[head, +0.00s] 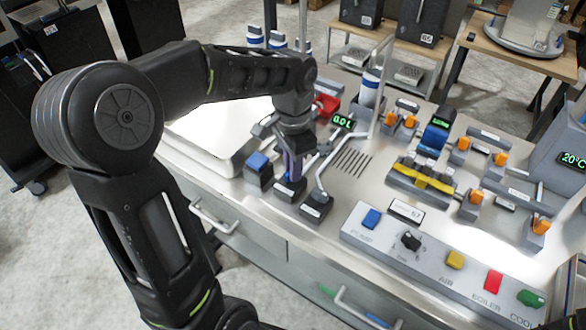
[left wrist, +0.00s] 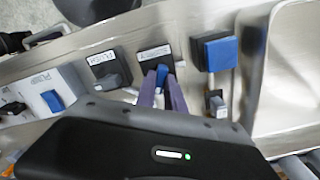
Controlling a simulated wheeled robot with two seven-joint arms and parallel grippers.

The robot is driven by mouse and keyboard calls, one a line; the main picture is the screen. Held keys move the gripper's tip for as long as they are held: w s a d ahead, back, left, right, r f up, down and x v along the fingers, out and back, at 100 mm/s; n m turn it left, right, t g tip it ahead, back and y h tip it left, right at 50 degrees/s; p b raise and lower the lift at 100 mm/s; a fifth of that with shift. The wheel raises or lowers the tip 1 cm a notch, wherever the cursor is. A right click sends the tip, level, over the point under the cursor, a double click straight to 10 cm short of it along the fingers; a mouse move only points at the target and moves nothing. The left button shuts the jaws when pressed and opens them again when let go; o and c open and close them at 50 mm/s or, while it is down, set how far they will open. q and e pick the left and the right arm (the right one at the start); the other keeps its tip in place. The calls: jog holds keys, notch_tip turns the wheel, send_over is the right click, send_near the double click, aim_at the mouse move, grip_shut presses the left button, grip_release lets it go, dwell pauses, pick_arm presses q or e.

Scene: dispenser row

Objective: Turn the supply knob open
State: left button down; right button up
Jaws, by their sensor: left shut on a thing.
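My left gripper (head: 290,168) is over the middle of three small dark blocks at the counter's front edge. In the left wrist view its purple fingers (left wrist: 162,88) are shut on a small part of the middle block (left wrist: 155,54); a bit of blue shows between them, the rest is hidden. I cannot read which part is the supply knob. A black knob (head: 411,241) stands on the grey front panel (head: 372,240), apart from the gripper. My right gripper is not in view.
A blue-capped block (head: 258,168) stands left of the gripper and a labelled block (head: 317,206) right of it, both close. A bent metal spout (head: 327,165) rises beside the gripper. Coloured buttons, such as a yellow one (head: 455,259), line the panel.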

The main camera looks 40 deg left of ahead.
pick_arm(q)
jog(key=n+b, duration=0.1)
jog(key=n, duration=0.4)
jog(key=shift+n, duration=0.3)
dwell(0.4)
jog(key=c, duration=1.4)
grip_release()
jog(key=shift+c, duration=0.2)
jog(key=shift+r, duration=3.9)
